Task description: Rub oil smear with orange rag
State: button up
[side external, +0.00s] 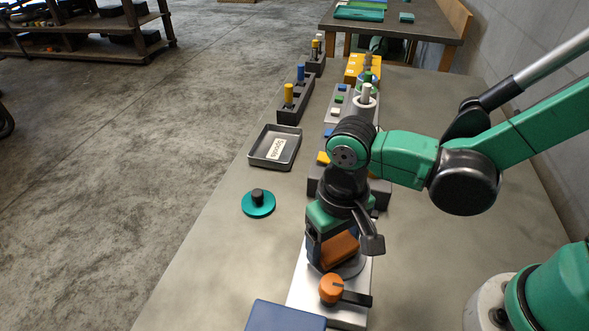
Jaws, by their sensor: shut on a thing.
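My gripper (335,250) points down over a silver plate (302,283) near the front of the bench. It is shut on the orange rag (341,249), which shows as a folded brown-orange block low between the fingers. The rag is just above or on a round grey part of the plate; I cannot tell whether they touch. I cannot make out the oil smear; the gripper and rag hide part of the plate.
An orange knob with a dark lever (332,289) stands close in front of the rag. A blue block (284,316) is at the front edge. A teal disc with a black knob (258,202) and a labelled grey tray (274,147) lie left. Peg holders stand farther back.

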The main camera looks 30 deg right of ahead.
aim_at(362, 257)
jog(key=shift+w+a+r, duration=0.15)
jog(key=shift+w+a, duration=0.75)
jog(key=shift+w+a+f, duration=0.1)
jog(key=shift+f, duration=0.1)
jog(key=shift+s+d+r, duration=0.15)
jog(key=shift+s+d, duration=1.5)
jog(key=shift+d, duration=0.05)
jog(key=shift+s+d, duration=0.8)
notch_tip(362, 257, up, 8)
